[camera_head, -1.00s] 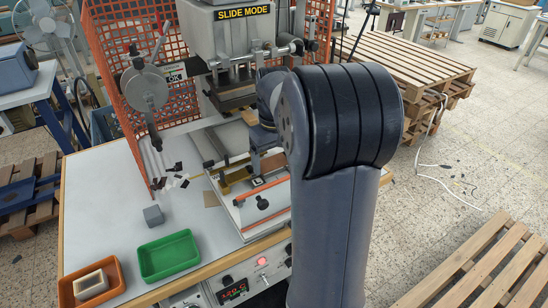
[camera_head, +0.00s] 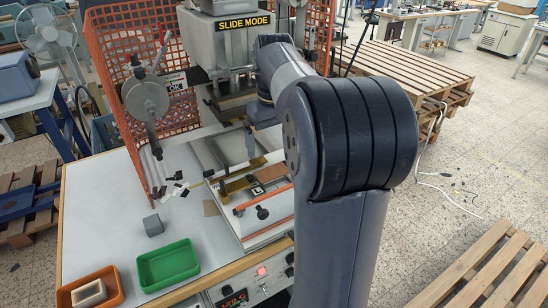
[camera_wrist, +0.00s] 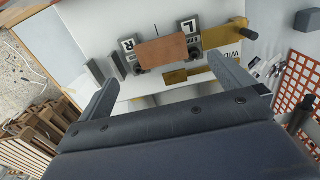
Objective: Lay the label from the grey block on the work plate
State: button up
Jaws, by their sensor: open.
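My gripper (camera_wrist: 166,72) is open in the wrist view, its two fingers wide apart with nothing held between them. Beyond the fingertips, a flat copper-brown rectangle (camera_wrist: 168,52), possibly the label, lies between the blocks marked L (camera_wrist: 189,27) and R (camera_wrist: 128,44). It also shows in the head view (camera_head: 271,172), behind the L mark. Whether it lies fully flat on the work plate I cannot tell. The grey block (camera_head: 153,225) stands on the table at the left, with no label visible on its top. My arm hides part of the press area.
A green tray (camera_head: 168,285) and an orange tray (camera_head: 118,281) holding a pale block stand at the table's front left. The press head (camera_head: 230,45) hangs above the slide. Orange mesh (camera_head: 105,75) fences the left and back. Small dark scraps (camera_head: 178,188) lie near the fence.

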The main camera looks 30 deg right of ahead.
aim_at(274, 175)
notch_tip(274, 175, up, 4)
jog(key=shift+f, duration=0.2)
notch_tip(274, 175, down, 12)
jog(key=shift+f, duration=0.2)
notch_tip(274, 175, up, 2)
jog(key=shift+r, duration=0.7)
jog(key=shift+f, duration=0.1)
